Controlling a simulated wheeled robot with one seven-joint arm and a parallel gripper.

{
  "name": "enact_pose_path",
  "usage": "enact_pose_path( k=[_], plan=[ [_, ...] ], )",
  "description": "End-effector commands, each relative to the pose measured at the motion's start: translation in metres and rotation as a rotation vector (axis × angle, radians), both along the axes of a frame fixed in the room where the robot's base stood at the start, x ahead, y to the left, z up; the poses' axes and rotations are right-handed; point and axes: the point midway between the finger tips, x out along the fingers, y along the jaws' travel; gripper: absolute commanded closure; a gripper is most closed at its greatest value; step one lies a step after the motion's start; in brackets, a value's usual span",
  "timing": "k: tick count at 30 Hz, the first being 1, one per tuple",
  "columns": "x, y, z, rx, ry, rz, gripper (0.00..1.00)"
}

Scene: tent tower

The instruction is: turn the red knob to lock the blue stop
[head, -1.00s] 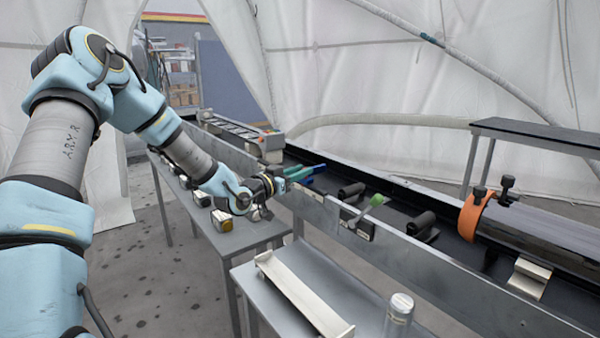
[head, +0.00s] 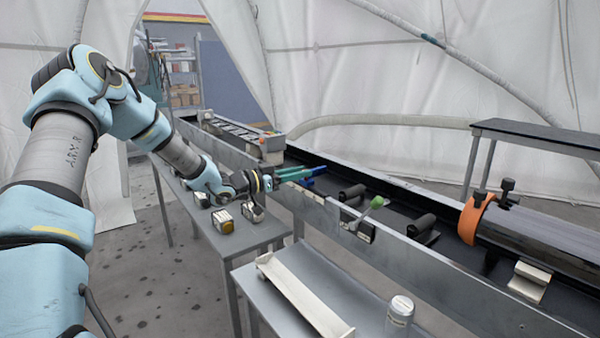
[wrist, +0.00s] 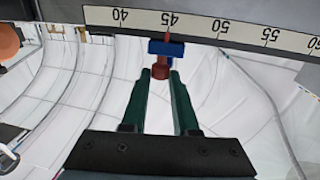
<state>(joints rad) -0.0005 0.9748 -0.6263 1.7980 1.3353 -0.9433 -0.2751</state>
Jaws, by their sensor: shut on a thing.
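In the wrist view the red knob (wrist: 161,72) sits between the tips of my gripper's green fingers (wrist: 160,77), and the fingers are shut on it. The blue stop (wrist: 168,47) is just beyond the knob, against a pale scale strip (wrist: 195,24) whose numbers appear upside down. A thin red pointer on the stop stands near the 45 mark. In the head view my gripper (head: 294,174) reaches over the trough's near wall, with the blue stop (head: 308,182) beside the fingertips. The knob is hidden there. I cannot tell whether the stop is locked.
The long metal trough wall (head: 420,260) runs beneath the gripper. A green-tipped lever (head: 376,202), black rollers (head: 424,227) and an orange clamp ring (head: 470,220) lie to the right. Low grey tables hold small boxes (head: 222,222), a white channel (head: 300,297) and a can (head: 400,312).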

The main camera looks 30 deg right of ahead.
Motion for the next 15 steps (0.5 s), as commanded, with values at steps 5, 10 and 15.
enact_pose_path(
  k=[5,10,15],
  plan=[
    [0.0031,-0.0002,0.0005,0.000,-0.002,-0.099,1.00],
    [0.0039,-0.0003,0.0002,-0.001,0.000,-0.166,1.00],
    [0.0045,0.0000,0.0000,-0.001,-0.001,-0.197,1.00]
  ],
)
